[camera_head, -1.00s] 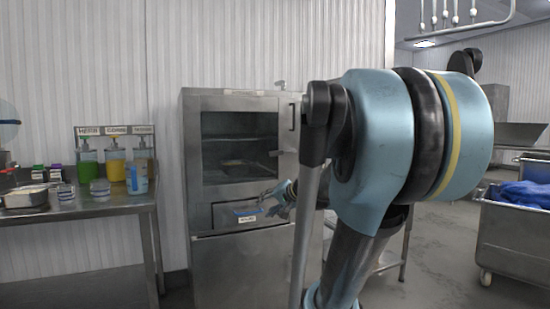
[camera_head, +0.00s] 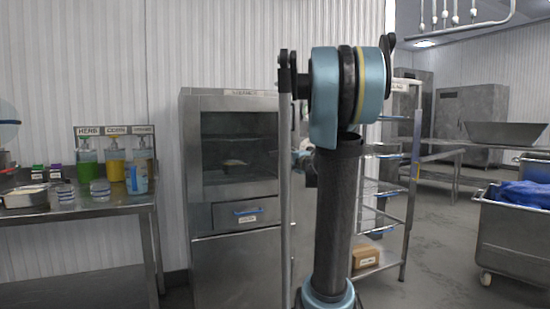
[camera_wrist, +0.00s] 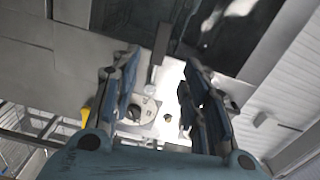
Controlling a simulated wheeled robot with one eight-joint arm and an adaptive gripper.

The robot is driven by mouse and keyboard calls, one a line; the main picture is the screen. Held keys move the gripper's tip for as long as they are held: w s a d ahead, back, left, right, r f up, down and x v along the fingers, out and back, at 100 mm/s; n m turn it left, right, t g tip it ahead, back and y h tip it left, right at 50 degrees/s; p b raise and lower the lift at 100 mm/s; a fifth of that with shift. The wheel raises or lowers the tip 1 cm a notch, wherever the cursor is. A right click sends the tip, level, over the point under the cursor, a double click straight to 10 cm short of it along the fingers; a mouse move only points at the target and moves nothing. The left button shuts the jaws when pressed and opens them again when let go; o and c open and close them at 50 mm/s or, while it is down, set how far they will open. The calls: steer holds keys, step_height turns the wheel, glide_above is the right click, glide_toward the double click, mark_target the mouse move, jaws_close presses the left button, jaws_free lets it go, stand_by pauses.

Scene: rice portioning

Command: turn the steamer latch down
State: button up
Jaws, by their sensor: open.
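The steamer (camera_head: 225,96) is a steel cabinet with a dark glass door (camera_head: 238,150), which looks closed in the head view. My arm covers the steamer's right edge there, so the latch cannot be made out clearly. In the wrist view my gripper (camera_wrist: 160,64) is open, with its two blue-grey fingers apart and nothing held between them. A narrow grey bar (camera_wrist: 160,42) shows between the fingertips; it may be the latch, but I cannot tell its turn or whether a finger touches it. Dark glass (camera_wrist: 228,28) lies at the upper right.
A drawer with a blue handle (camera_head: 249,212) sits under the door. A steel table (camera_head: 105,205) with sauce bottles stands left. To the right are a wire rack (camera_head: 410,195) with a cardboard box (camera_head: 366,257) and a steel cart (camera_head: 512,240). Open floor lies between rack and cart.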

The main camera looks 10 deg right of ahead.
mark_target(276, 154)
steer(key=x, duration=1.4)
steer(key=shift+w, duration=0.25)
jaws_close()
